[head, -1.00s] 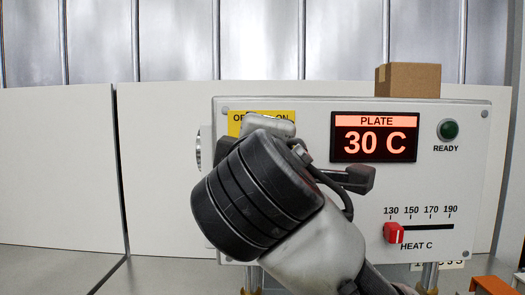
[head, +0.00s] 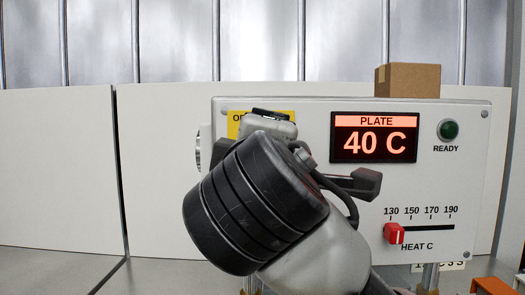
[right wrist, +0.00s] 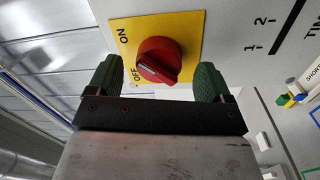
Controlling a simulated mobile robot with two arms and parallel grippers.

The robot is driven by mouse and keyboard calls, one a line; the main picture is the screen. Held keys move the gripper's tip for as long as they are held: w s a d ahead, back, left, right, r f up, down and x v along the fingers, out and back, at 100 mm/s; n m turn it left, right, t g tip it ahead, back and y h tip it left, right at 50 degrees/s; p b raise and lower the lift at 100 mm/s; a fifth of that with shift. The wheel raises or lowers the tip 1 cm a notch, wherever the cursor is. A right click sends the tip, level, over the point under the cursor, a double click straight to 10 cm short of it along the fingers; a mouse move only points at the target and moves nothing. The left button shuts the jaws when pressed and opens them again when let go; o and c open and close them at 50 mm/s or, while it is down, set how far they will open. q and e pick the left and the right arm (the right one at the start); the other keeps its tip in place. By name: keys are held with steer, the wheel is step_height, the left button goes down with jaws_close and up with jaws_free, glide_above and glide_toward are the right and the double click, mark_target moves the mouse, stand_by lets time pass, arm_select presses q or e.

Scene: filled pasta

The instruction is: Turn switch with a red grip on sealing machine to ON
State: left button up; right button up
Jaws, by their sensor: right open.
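The switch with a red grip (right wrist: 157,62) sits on a yellow plate (right wrist: 187,27) marked ON and OFF in the right wrist view. I cannot clearly tell which mark its grip points to. My right gripper (right wrist: 158,70) is open, with one green-padded finger on each side of the red grip, apart from it. In the head view my right arm hides the switch and most of the yellow plate (head: 280,117) on the sealing machine (head: 310,108). The machine's display (head: 374,137) reads PLATE 40 C. My left gripper is not in view.
A red slider (head: 393,233) on the heat scale stands near 130. A dark green READY lamp (head: 448,130) is at the upper right. A cardboard box (head: 408,80) stands behind the machine. White panels (head: 55,165) stand at the left.

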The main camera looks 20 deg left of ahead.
steer(key=b+v, duration=0.1)
steer(key=v, duration=0.8)
steer(key=shift+s, duration=0.15)
